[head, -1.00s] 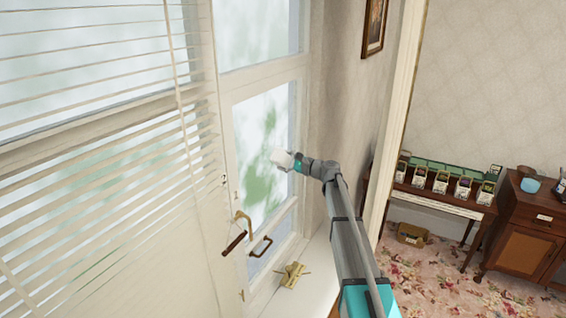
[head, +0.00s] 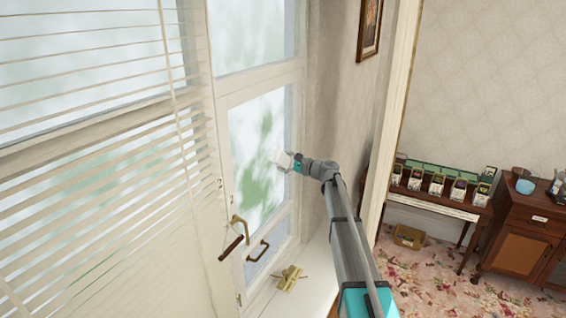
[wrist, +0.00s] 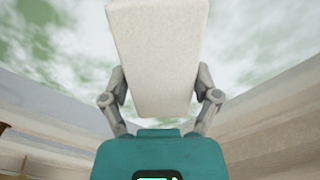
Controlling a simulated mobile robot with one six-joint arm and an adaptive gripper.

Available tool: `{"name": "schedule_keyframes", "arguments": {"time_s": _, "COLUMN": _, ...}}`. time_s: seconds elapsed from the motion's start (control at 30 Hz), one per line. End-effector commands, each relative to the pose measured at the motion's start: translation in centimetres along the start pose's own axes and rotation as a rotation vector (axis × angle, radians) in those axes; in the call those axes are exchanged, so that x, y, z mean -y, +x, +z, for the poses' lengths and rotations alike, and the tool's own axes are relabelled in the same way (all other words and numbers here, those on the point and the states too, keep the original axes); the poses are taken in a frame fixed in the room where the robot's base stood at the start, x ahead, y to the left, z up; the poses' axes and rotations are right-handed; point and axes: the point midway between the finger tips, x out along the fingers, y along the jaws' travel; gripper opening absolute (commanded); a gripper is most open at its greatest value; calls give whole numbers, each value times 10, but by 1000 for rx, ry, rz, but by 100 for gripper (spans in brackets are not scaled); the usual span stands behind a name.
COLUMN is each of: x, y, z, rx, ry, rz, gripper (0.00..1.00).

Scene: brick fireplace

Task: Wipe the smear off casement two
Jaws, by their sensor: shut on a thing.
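My gripper (head: 287,162) is shut on a white block-shaped pad (head: 277,157), held at the right half of the lower window pane (head: 245,135). The wrist view shows the pad (wrist: 158,55) between the two grey fingers (wrist: 160,95), its far end toward the glass. I cannot tell whether the pad touches the glass. The pane belongs to a white-framed casement (head: 222,130); no number shows on it. Whitish haze and green blotches show through or on the glass. I cannot tell a smear apart from the view outside.
A brass handle (head: 240,222) and brown-gripped handles (head: 231,248) stick out at the casement's lower left. A brass-coloured object (head: 289,279) lies on the sill (head: 316,280). Blinds (head: 90,130) cover the left window. A wall (head: 340,110) stands close right of the casement.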

Motion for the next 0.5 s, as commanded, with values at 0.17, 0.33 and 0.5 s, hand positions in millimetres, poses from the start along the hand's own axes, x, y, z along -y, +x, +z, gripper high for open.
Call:
{"name": "schedule_keyframes", "arguments": {"time_s": 0.17, "x": -1, "y": -13, "z": 1, "rx": 0, "ry": 0, "rz": 0, "gripper": 40}}
{"name": "schedule_keyframes", "arguments": {"time_s": 0.33, "x": -1, "y": -26, "z": 1, "rx": 0, "ry": 0, "rz": 0, "gripper": 40}}
{"name": "schedule_keyframes", "arguments": {"time_s": 0.5, "x": -1, "y": -38, "z": 1, "rx": -1, "ry": 0, "rz": 0, "gripper": 40}}
